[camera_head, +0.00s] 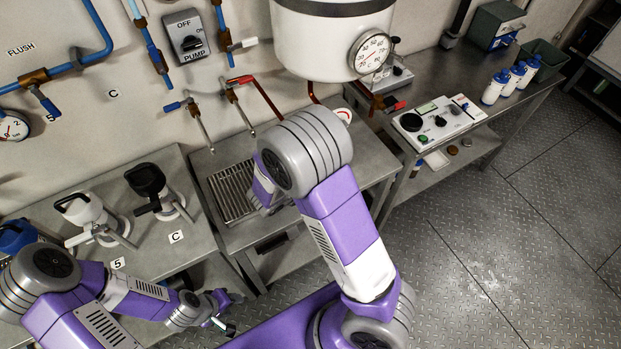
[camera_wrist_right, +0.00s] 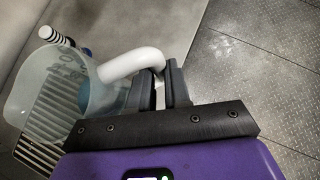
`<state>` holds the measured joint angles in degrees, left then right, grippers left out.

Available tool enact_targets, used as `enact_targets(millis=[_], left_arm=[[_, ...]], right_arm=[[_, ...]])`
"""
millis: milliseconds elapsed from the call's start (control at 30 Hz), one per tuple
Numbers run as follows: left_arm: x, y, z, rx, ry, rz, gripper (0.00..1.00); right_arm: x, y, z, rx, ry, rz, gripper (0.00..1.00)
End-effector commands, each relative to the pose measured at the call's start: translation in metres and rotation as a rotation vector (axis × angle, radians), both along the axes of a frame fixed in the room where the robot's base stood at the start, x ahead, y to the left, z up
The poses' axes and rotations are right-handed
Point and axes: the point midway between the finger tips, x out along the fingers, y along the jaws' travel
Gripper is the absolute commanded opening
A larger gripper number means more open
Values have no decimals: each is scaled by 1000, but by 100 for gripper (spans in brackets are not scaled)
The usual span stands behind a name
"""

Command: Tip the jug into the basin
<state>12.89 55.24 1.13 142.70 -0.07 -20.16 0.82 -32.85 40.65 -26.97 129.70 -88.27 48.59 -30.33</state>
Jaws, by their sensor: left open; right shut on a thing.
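In the right wrist view a translucent pale jug (camera_wrist_right: 75,88) with a curved white handle (camera_wrist_right: 135,62) is at the left. My right gripper (camera_wrist_right: 160,88) is shut on the handle. The jug is over or in front of a slotted grate; I cannot tell its exact tilt or contents. In the head view the basin with its slotted grate (camera_head: 226,196) is set in the metal bench, below the taps. My right arm covers the jug and most of the right gripper there. My left gripper (camera_head: 226,312) is open and empty at the lower left, beyond the bench's front edge.
A white tank with a dial gauge (camera_head: 370,52) hangs above the basin's right side. A control panel (camera_head: 437,121) is on the right bench. The floor at right is clear.

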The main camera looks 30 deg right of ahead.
Motion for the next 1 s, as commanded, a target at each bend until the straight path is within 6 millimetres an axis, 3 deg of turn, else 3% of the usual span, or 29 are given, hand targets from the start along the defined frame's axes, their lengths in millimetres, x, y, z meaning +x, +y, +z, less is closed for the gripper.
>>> enact_targets(millis=[33,500,667,1000], left_arm=[[0,0,14,0,0,0,47],[0,0,79,0,0,0,47],[0,0,90,0,0,0,47],[0,0,84,0,1,0,47]], right_arm=[[2,0,10,-20,16,0,0],[22,21,25,-238,240,-1,0],[27,27,29,-387,388,-2,0],[26,25,27,-372,373,-1,0]])
